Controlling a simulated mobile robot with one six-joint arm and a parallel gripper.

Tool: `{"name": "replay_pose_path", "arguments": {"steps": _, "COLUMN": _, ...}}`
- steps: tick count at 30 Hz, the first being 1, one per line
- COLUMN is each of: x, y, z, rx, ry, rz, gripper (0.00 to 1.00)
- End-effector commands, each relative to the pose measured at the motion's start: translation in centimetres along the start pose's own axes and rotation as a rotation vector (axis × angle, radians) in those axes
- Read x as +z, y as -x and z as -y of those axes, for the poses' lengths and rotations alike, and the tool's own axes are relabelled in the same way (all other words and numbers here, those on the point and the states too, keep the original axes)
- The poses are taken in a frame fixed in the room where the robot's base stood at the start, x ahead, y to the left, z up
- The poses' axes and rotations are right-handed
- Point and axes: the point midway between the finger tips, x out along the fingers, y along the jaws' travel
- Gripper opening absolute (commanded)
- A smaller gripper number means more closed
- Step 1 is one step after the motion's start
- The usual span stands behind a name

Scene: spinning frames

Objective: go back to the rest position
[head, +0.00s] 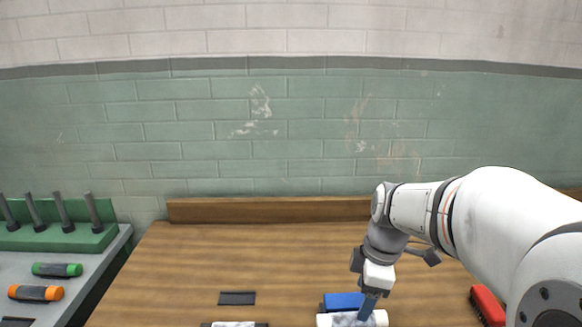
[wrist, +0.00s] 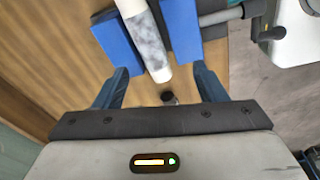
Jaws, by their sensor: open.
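My gripper (head: 357,303) is low over the right part of the wooden table (head: 290,250) in the head view, with my arm reaching in from the right. In the wrist view my gripper (wrist: 150,35) is open, its two blue finger pads wide apart. A white roll with a mottled grey surface (wrist: 149,45) lies between the pads, with a gap visible on at least the left side. The roll also shows at the bottom edge of the head view (head: 352,320), partly cut off and partly hidden by a finger.
At left, a grey bench holds a green rack (head: 60,238) with several grey pegs, a green-ended roll (head: 57,270) and an orange-ended roll (head: 36,293). A dark plate (head: 237,298) and a red object (head: 487,305) lie on the table. The table's middle is clear.

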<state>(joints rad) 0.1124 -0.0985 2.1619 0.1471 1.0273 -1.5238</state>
Motion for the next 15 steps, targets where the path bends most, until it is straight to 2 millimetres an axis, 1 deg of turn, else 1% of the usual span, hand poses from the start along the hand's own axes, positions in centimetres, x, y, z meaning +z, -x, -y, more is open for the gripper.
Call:
{"name": "replay_pose_path", "arguments": {"steps": 1, "x": -0.1, "y": 0.3, "z": 1.1, "rx": 0.018, "ry": -0.094, "rz": 0.006, "gripper": 0.65}}
{"name": "replay_pose_path", "arguments": {"steps": 6, "x": 0.2, "y": 0.8, "z": 4.5, "rx": 0.081, "ry": -0.467, "rz": 0.017, "gripper": 0.65}}
{"name": "replay_pose_path", "arguments": {"steps": 12, "x": 0.7, "y": 0.7, "z": 8.1, "rx": 0.157, "ry": -0.896, "rz": -0.01, "gripper": 0.65}}
{"name": "replay_pose_path", "arguments": {"steps": 15, "x": 0.9, "y": 0.5, "z": 9.6, "rx": 0.187, "ry": -1.072, "rz": -0.031, "gripper": 0.65}}
